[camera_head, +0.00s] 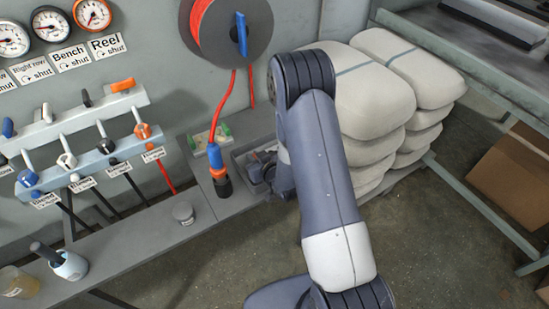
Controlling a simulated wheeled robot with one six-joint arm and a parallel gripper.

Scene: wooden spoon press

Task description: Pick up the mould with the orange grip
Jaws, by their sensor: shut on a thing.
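My gripper (257,172) is low over a grey tray (240,157) at the back of the bench, left of the white sacks. It is small in the view and partly covered by my own arm. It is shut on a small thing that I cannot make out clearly. A small reddish-orange patch shows just above the gripper at the tray. I cannot tell whether this is the orange grip of the mould, and no mould shows clearly elsewhere.
A hose end with a blue and orange fitting (216,160) stands on the bench just left of the tray. A grey tin (184,213) and a cup (70,265) stand nearer. White sacks (372,95) are stacked at right. Valves (100,145) line the wall.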

